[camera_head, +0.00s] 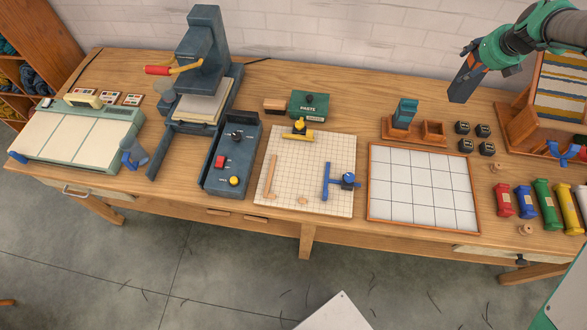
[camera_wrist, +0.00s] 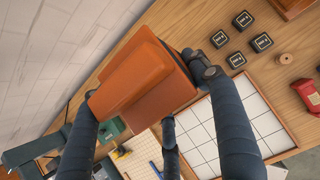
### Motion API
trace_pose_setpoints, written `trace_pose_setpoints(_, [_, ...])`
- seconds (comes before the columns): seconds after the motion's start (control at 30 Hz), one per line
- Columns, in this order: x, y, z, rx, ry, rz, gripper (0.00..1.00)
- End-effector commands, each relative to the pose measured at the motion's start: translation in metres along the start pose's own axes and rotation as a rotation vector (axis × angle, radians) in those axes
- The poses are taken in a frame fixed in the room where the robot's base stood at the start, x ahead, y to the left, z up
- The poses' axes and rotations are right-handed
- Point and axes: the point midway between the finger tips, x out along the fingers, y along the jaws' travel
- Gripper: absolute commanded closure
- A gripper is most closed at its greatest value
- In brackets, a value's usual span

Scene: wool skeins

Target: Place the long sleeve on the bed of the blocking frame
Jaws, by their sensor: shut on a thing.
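My gripper (camera_head: 459,92) hangs in the air above the back right of the table, fingers pointing down. In the wrist view its dark fingers (camera_wrist: 145,78) are closed around a rust-orange, box-like piece (camera_wrist: 147,92), which I take to be the long sleeve. In the head view the piece is mostly hidden by the fingers. The blocking frame (camera_head: 370,190) lies flat at the table's front, with a wooden rim and a bare white gridded bed (camera_head: 423,190). It is below and in front of my gripper, and shows partly in the wrist view (camera_wrist: 202,138).
A wooden rack (camera_head: 397,135) with a teal piece (camera_head: 405,110) upright stands behind the frame. Several black blocks (camera_head: 464,128) sit right of it. A gridded board (camera_head: 292,190) lies left of the frame.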

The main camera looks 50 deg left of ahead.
Motion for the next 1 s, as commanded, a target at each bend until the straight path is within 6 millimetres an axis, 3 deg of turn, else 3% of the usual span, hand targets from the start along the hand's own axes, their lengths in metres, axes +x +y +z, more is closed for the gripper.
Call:
trace_pose_setpoints(0.17, [-0.015,0.001,0.009,-0.003,0.001,0.001,0.69])
trace_pose_setpoints(0.57, [-0.015,0.048,-0.002,-0.11,0.001,0.071,0.69])
trace_pose_setpoints(0.83, [-0.019,0.1,-0.015,-0.238,0.001,0.153,0.69])
trace_pose_setpoints(1.0, [-0.025,0.15,-0.029,-0.361,0.001,0.232,0.69])
